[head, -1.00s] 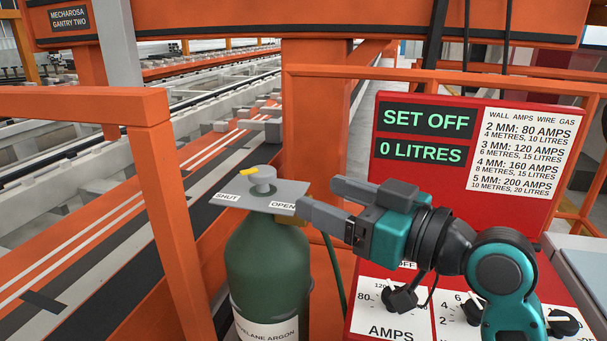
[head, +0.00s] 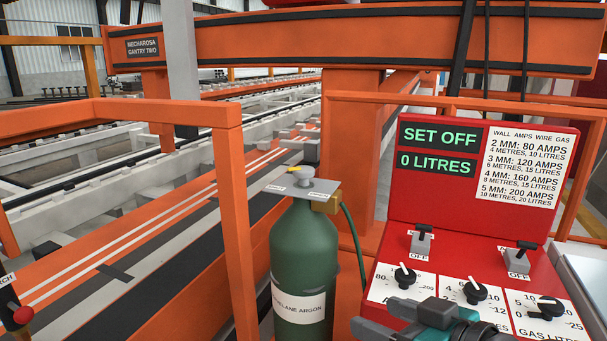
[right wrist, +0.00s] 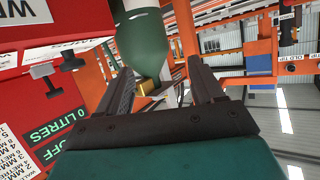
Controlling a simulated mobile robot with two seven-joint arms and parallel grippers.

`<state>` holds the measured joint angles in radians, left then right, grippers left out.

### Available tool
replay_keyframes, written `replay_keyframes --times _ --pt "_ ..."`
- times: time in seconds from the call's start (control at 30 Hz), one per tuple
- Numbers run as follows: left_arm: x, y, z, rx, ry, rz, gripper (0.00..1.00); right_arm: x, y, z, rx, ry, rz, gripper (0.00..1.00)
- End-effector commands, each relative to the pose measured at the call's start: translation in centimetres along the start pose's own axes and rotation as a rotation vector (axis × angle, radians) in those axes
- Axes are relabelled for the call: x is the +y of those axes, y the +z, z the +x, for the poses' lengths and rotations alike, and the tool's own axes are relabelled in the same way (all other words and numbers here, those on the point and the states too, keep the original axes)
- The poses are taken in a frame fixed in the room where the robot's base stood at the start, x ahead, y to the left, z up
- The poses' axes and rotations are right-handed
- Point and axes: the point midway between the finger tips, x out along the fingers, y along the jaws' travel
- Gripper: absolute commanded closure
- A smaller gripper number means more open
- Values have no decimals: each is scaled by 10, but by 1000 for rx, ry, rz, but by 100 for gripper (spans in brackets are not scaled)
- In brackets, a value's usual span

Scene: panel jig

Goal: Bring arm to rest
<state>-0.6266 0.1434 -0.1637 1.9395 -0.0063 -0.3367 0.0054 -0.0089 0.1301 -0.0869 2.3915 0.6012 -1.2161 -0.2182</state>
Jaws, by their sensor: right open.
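My right gripper (head: 380,316) is at the bottom of the head view, in front of the lower left of the red welding set (head: 455,240). It is open and empty. In the right wrist view my right gripper (right wrist: 160,66) shows its two dark fingers spread apart, with the green argon bottle (right wrist: 142,48) beyond them. In the head view the bottle (head: 304,245) stands upright, left of the set and apart from the gripper. Its grey valve knob (head: 303,180) has a yellow mark on its left side. My left gripper is not in view.
The set's displays (head: 437,148) read SET OFF and 0 LITRES. Two switches and several dials (head: 475,291) sit on its sloping face near the gripper. An orange rail frame (head: 235,200) stands left of the bottle. A hose (head: 356,240) hangs beside it.

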Motion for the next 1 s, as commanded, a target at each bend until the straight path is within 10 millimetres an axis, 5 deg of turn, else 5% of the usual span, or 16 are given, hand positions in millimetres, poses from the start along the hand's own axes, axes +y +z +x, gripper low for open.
replay_keyframes --times 0.2,0.5,0.57,1.0 --pt "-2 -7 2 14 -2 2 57 2 131 -29 -393 160 125 33" --pt "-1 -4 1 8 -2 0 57 -11 247 -108 -814 365 236 33" --pt "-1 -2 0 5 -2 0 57 -15 264 -126 -888 403 253 33" --pt "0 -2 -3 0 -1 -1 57 11 291 -50 -542 405 163 33"
